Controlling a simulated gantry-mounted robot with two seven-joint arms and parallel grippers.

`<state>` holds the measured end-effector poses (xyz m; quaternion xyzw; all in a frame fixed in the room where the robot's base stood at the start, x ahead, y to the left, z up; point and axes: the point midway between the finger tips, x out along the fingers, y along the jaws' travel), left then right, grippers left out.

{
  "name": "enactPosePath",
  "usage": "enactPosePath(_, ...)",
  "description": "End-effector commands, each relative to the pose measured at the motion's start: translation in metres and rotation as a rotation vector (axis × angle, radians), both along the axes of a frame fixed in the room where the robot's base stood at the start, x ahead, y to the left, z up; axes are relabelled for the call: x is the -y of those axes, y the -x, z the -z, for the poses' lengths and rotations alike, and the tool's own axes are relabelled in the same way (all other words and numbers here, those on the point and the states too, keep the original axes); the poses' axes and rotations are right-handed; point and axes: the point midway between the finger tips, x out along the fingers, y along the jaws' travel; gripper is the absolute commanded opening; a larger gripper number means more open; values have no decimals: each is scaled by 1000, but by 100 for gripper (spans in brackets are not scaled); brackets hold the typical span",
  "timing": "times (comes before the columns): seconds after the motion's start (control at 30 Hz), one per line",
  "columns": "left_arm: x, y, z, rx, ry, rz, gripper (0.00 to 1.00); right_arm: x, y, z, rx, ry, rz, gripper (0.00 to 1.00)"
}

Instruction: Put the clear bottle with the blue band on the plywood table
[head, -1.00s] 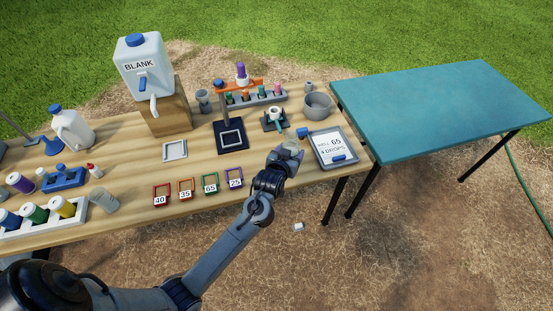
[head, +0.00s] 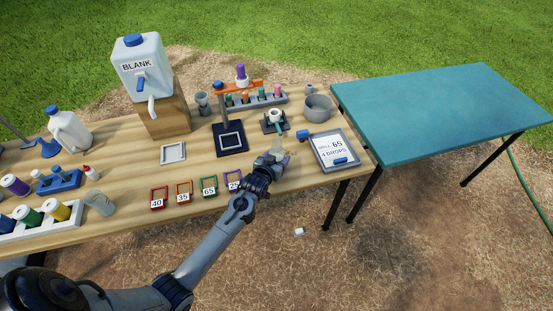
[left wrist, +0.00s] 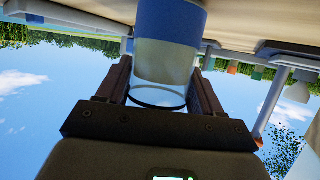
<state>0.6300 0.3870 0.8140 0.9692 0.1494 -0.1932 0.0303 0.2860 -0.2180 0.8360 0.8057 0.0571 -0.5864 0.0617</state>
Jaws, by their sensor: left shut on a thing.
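My left gripper (head: 272,160) is over the front right part of the plywood table (head: 205,172), between the purple-framed tag and the clipboard. In the left wrist view its two dark fingers (left wrist: 160,95) are shut on the clear bottle with the blue band (left wrist: 166,60). The blue band is at the top of that picture, with clear wall below it. In the head view the bottle is small and mostly hidden by the gripper. I cannot tell whether its base touches the table. My right gripper is not in view.
A clipboard (head: 352,146) lies right of the gripper, and a small stand (head: 274,122) is behind it. Coloured number frames (head: 209,186) line the front edge. A white tray (head: 173,152) lies further left. A teal table (head: 440,112) stands at the right.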

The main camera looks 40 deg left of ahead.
Motion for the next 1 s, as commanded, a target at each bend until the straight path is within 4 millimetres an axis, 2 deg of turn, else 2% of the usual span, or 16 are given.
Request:
enactPosePath(0.33, 0, 0, 2, 2, -1, 0, 29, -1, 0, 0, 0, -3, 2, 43)
enactPosePath(0.37, 0, 0, 3, 0, 0, 0, 68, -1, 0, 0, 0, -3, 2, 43)
enactPosePath(0.5, 0, 0, 2, 0, 0, 0, 89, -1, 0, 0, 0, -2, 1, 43)
enactPosePath(0.53, 0, 0, 2, 0, 0, 0, 92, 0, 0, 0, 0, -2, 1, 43)
enactPosePath(0.9, 0, 0, -3, 1, 0, 0, 92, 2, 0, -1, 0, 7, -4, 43)
enactPosePath(1.0, 3, 9, -5, -1, -1, 0, 92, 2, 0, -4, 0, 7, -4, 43)
